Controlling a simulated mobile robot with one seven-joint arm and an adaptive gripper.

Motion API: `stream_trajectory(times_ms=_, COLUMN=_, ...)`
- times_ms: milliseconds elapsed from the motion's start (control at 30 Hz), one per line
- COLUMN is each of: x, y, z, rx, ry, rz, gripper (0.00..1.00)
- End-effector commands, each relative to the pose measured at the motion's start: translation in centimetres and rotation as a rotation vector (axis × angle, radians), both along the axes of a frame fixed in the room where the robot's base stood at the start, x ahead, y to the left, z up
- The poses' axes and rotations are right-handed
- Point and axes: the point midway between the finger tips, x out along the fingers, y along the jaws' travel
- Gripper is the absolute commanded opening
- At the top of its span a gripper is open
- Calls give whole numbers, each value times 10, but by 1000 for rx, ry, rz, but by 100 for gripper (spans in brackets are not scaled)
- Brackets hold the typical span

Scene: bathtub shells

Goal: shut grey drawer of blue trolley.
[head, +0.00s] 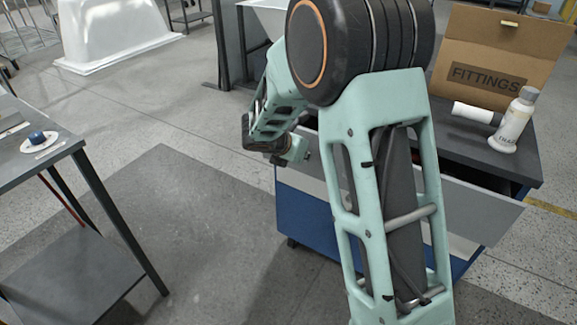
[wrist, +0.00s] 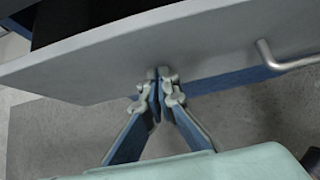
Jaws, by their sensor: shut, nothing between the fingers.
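The blue trolley (head: 305,218) stands behind my arm in the head view. Its grey drawer (head: 482,212) sticks out open at the front, and a dark gap shows behind its front panel at the right. My arm hides the middle of the drawer. In the wrist view the grey drawer front (wrist: 105,60) crosses the picture, with a bar handle (wrist: 285,62) at right. My gripper (wrist: 163,78) is shut and empty, its fingertips at the lower part of the drawer front, left of the handle. I cannot tell whether they touch it.
A grey table (head: 30,165) with a blue-knobbed item (head: 38,138) is at left. Open floor (head: 190,190) lies between. A white tub shell (head: 112,30) is behind.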

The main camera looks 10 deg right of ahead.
Motion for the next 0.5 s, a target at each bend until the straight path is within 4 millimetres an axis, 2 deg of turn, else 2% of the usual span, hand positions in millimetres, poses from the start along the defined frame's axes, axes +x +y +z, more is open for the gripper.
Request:
stream_trajectory(times_ms=33, x=10, y=-9, z=3, rx=-1, ry=0, rz=-4, gripper=0)
stream_trajectory(times_ms=200, x=36, y=-29, z=3, rx=-1, ry=1, rz=-1, gripper=0)
stream_trajectory(times_ms=500, x=62, y=-48, z=1, rx=0, ry=0, rz=-1, gripper=0)
